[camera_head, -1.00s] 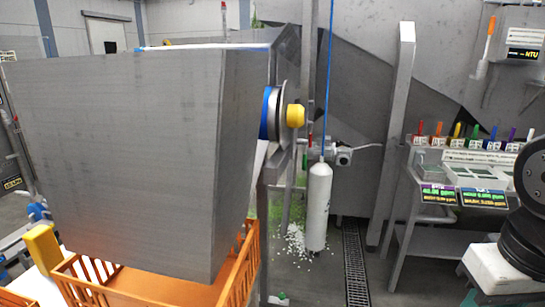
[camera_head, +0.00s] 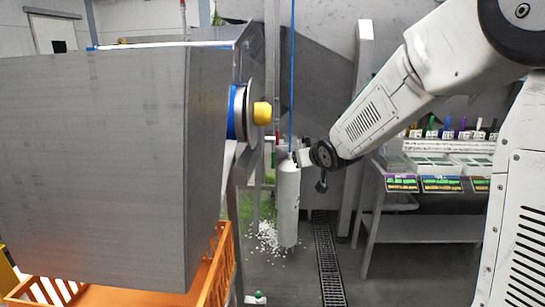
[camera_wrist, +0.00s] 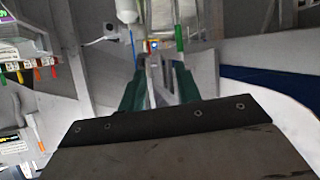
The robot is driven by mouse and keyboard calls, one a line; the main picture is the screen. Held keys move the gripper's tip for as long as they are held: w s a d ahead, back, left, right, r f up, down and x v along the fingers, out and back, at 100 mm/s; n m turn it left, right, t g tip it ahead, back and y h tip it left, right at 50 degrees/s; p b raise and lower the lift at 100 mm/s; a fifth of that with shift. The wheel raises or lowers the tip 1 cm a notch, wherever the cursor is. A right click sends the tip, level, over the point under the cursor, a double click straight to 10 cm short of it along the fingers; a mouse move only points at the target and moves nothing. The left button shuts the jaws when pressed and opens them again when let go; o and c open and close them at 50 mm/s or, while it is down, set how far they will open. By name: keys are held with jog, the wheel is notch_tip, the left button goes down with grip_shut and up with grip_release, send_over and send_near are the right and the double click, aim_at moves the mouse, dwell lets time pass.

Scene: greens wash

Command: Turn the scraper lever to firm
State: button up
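I cannot single out the scraper lever with certainty. A yellow knob (camera_head: 262,112) sits on the end of the blue-edged roller (camera_head: 236,111), beside the big grey panel. In the wrist view a green handle (camera_wrist: 179,35) stands upright near the top, and its role is unclear. My gripper (camera_wrist: 160,75) shows in the wrist view as two dark green fingers, apart, with nothing clearly held between them. In the head view my arm reaches in from the right toward the hanging white cylinder, and the gripper cannot be made out clearly.
The large grey panel (camera_head: 95,170) fills the left, above an orange crate (camera_head: 222,265). The white cylinder (camera_head: 287,205) hangs on a blue line. A bench (camera_head: 425,229) with trays and coloured handles stands at right. A floor drain (camera_head: 328,265) runs between.

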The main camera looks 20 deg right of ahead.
aim_at(274, 156)
jog(key=w+a+f+t+y, duration=0.1)
jog(key=w+f, duration=0.1)
jog(key=w, duration=0.4)
jog(key=w+a+f+n+t+y, duration=0.1)
jog(key=w+a+f+t+y, duration=0.1)
jog(key=w, duration=0.4)
jog(key=w+a+f+n+t+y, duration=0.1)
jog(key=w+a+f, duration=0.1)
jog(key=w, duration=0.4)
jog(key=shift+w+t+y, duration=0.35)
jog(key=shift+t+y, duration=0.05)
jog(key=shift+c, duration=0.2)
jog(key=shift+s, duration=0.1)
grip_shut()
